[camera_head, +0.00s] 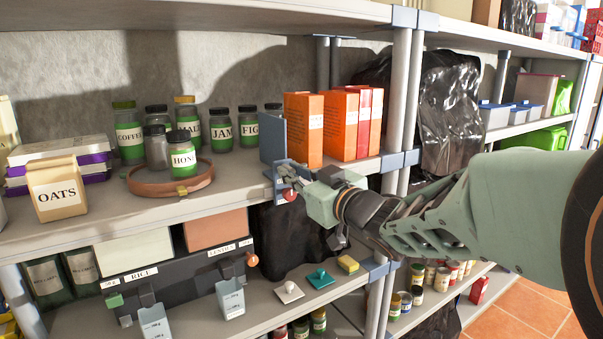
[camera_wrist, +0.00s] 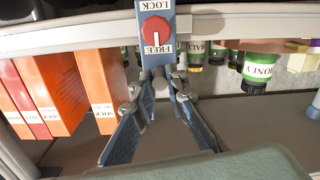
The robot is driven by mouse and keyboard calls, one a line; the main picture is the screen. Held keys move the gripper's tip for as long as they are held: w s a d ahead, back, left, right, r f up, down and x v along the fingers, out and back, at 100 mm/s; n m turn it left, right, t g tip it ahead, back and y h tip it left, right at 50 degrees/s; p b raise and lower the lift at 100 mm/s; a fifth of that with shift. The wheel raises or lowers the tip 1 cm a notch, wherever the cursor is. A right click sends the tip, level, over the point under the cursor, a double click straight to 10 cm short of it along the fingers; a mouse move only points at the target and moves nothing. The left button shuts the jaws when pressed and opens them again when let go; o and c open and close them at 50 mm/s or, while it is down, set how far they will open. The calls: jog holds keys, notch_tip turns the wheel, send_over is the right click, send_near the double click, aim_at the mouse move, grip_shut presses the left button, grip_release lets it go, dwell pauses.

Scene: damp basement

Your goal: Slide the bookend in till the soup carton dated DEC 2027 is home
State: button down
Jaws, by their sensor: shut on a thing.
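The blue bookend (camera_head: 272,138) stands upright on the upper shelf, left of the soup cartons. Its lower front part (camera_wrist: 157,70) carries a red knob (camera_wrist: 156,30) between the words LOCK and FREE; the knob's white mark points toward FREE. My gripper (camera_head: 292,182) is shut on this front part, with a finger on each side in the wrist view (camera_wrist: 163,85). An orange soup carton (camera_head: 309,130) stands just right of the bookend. Another orange carton (camera_head: 341,125) and red cartons (camera_head: 370,120) stand further right. I cannot read any carton's date.
A honey jar (camera_head: 183,160) stands on a round wooden tray (camera_head: 140,185) left of the bookend, with several jars behind. An oats bag (camera_head: 57,190) stands at far left. A shelf post (camera_head: 397,100) is right of the cartons. Shelf between tray and bookend is clear.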

jog(key=w+d, duration=0.7)
jog(key=d, duration=0.3)
jog(key=shift+w+d+r, duration=0.15)
jog(key=shift+d, duration=0.2)
jog(key=c, duration=1.9)
grip_release()
jog(key=shift+c, duration=0.2)
jog(key=v, duration=1.2)
